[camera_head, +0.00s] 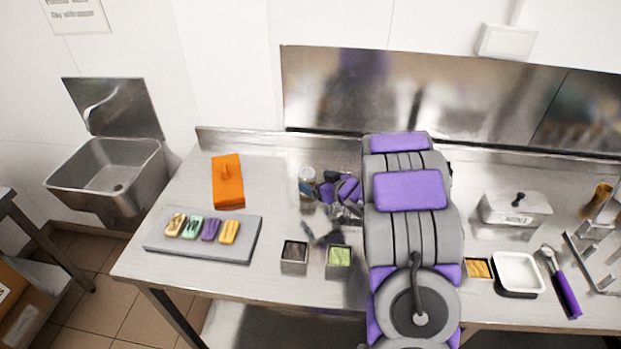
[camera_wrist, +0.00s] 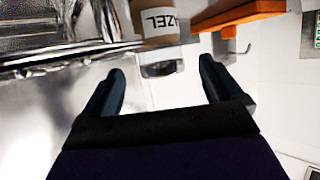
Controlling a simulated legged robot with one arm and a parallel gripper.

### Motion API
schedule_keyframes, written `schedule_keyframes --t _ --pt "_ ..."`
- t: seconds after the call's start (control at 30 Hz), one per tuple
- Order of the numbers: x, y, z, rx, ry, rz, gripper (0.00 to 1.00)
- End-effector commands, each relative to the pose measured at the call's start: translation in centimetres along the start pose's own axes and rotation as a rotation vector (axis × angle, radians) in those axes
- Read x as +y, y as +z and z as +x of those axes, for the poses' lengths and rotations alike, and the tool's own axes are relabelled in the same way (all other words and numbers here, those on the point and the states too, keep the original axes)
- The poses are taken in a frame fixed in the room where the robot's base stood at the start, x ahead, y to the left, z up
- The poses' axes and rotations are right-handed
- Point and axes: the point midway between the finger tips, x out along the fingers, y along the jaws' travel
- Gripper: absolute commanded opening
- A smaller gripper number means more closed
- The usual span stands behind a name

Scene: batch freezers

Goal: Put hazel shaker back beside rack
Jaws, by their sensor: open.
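The hazel shaker (camera_head: 306,180) is a small clear container with a pale lid, upright on the counter left of my arm. In the wrist view the hazel shaker (camera_wrist: 158,22) shows brown contents and a white label, partly cut by the top edge. My gripper (camera_wrist: 160,72) is open and empty. Its two dark fingers point toward the shaker, which lies beyond the tips, apart from them. In the head view my gripper is partly hidden by my arm. A metal rack-like frame (camera_head: 590,262) stands at the right edge; I cannot tell whether it is the rack meant.
An orange block (camera_head: 228,182) and a grey board (camera_head: 240,240) with several coloured pieces lie left. Small steel tins (camera_head: 294,258) stand near the front edge.

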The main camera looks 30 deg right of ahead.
Motion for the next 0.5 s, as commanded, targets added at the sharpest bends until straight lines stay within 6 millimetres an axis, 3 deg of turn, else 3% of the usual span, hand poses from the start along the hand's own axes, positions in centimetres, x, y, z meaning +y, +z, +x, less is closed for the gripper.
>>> schedule_keyframes --t 0.2,0.5 --pt "0.1 -0.2 -4.6 0.000 0.004 0.001 0.93" --pt "-0.1 0.0 -7.4 -0.003 0.001 0.000 0.93"
